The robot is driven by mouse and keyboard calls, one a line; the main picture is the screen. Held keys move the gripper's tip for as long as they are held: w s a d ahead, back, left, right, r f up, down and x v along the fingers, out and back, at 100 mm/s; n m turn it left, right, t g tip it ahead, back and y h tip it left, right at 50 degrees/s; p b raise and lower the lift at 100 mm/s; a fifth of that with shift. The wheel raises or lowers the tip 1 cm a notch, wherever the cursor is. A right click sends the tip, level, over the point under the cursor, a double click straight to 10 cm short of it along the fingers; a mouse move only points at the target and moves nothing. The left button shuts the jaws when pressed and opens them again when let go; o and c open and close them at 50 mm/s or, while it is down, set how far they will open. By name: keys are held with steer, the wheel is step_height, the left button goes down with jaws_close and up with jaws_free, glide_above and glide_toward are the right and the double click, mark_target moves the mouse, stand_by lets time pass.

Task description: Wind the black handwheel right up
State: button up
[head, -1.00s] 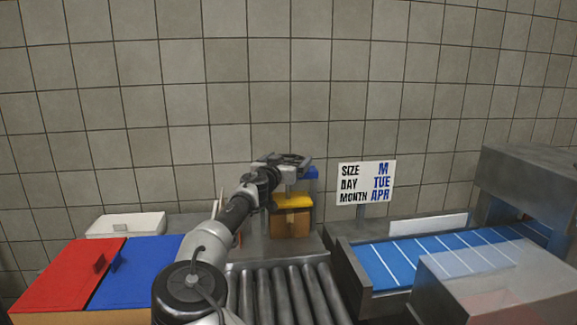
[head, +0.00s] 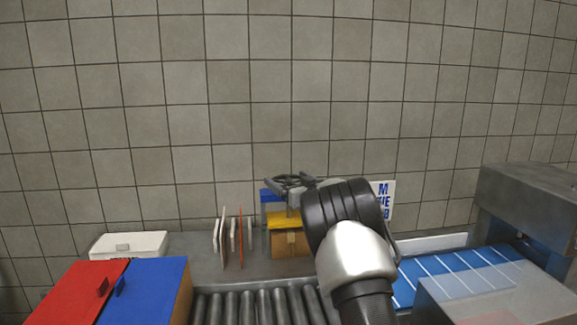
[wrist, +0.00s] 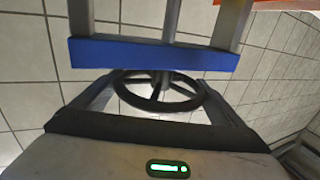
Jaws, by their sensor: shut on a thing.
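The black handwheel (head: 291,182) sits on top of the small press at the back of the counter. In the wrist view the handwheel (wrist: 180,99) shows as a dark spoked ring on a central spindle. My gripper (wrist: 153,86) has its two fingers on opposite sides of the wheel and is shut on it. In the head view my arm comes in from the right and hides most of the gripper. The press's blue crossbar (wrist: 155,53) lies just beyond the wheel. Below, a yellow plate (head: 285,221) is at the top of a brown box (head: 283,244).
A roller conveyor (head: 262,306) lies in front of the press. Upright thin boards (head: 222,238) stand left of it. Red (head: 75,290) and blue (head: 145,283) lids and a white box (head: 128,245) are at left. A blue belt (head: 458,272) and a partly hidden sign (head: 384,200) are at right.

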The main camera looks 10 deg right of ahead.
steer(key=n+y+p, duration=0.1)
steer(key=g+y+p, duration=0.1)
steer(key=n+g+y+p, duration=0.1)
steer(key=shift+d+r+n+y+p, duration=0.15)
steer(key=shift+r+n+y+p, duration=0.1)
steer(key=shift+n+y+p, duration=0.05)
steer(key=shift+f+n+g+y+p, duration=0.15)
steer(key=shift+n+g+y+p, duration=0.4)
steer(key=shift+y, duration=0.15)
steer(key=shift+f+n+g+y+p, duration=0.15)
steer(key=shift+n+g+y+p, duration=0.35)
steer(key=shift+y, duration=0.2)
steer(key=shift+s+a+f+n, duration=0.1)
steer(key=shift+a+n, duration=0.15)
steer(key=o, duration=0.7)
steer(key=shift+o, duration=0.2)
steer(key=v, duration=1.7)
steer(key=shift+d, duration=0.3)
